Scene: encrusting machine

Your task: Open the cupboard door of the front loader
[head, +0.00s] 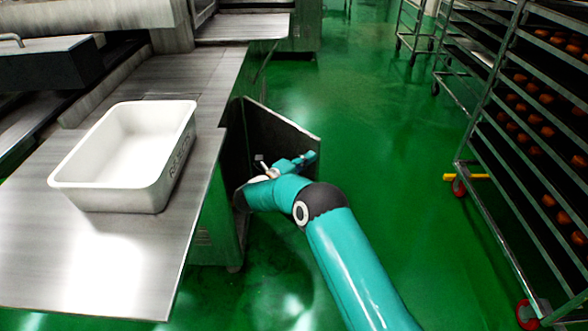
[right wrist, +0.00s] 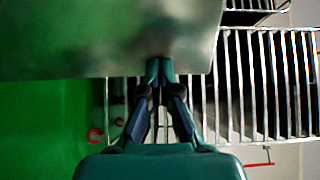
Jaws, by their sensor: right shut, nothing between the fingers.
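The cupboard door (head: 282,130) of the front loader stands swung out from the cabinet (head: 213,225) below the steel table, with its dark face towards me. In the right wrist view the door panel (right wrist: 110,35) fills the top of the picture. My right gripper (head: 306,159) is shut and empty on the near side of the door, close to its free edge. In the right wrist view its fingertips (right wrist: 159,66) overlap the panel's lower edge; I cannot tell whether they touch it. The cupboard's inside is mostly hidden by my arm and the table. My left gripper is out of view.
A white tub (head: 130,150) stands on the steel table (head: 95,255), whose edge overhangs the cabinet beside my right arm. A wheeled rack (head: 500,150) with trays of buns stands at the right. The green floor (head: 375,140) between door and rack is clear.

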